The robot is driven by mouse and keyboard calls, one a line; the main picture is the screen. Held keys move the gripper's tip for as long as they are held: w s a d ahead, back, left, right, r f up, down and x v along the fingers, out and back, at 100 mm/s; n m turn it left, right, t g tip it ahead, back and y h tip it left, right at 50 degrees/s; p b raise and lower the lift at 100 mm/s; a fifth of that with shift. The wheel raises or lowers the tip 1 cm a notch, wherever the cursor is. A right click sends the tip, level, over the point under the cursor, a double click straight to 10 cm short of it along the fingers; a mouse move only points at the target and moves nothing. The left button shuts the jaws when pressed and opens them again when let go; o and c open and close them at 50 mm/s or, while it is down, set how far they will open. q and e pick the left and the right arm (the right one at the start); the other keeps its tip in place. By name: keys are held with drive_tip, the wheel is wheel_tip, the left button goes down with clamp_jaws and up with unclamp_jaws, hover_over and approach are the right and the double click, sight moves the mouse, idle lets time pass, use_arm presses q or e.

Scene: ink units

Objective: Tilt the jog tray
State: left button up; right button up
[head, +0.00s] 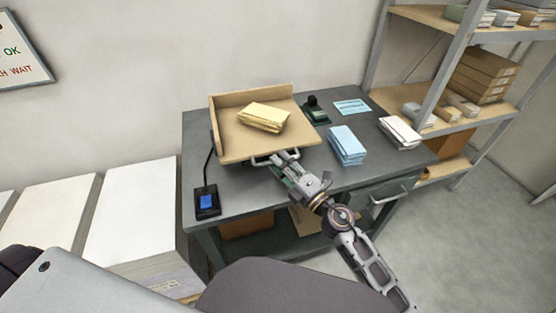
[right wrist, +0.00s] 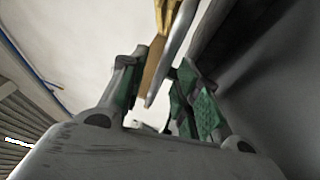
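The jog tray (head: 235,147) is a tan wooden tray with raised walls at its left and back, on the grey table. A skewed stack of yellow sheets (head: 265,117) lies in it. A pale metal handle (head: 262,161) runs along the tray's front edge. My right gripper (head: 280,158) is at this handle, below the front edge. In the right wrist view its green-padded fingers (right wrist: 157,90) stand apart, with the metal handle (right wrist: 170,60) between them; a firm grip on it does not show. My left gripper is not in view.
A black pad with a blue button (head: 207,201) stands at the table's (head: 310,180) front left. A blue stack (head: 346,145), a white stack (head: 400,132) and a dark green device (head: 315,112) stand right of the tray. Shelves (head: 480,125) rise at the right; tall white paper stacks (head: 130,215) stand left.

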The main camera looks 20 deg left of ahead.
drive_tip(key=shift+x, duration=0.8)
clamp_jaws()
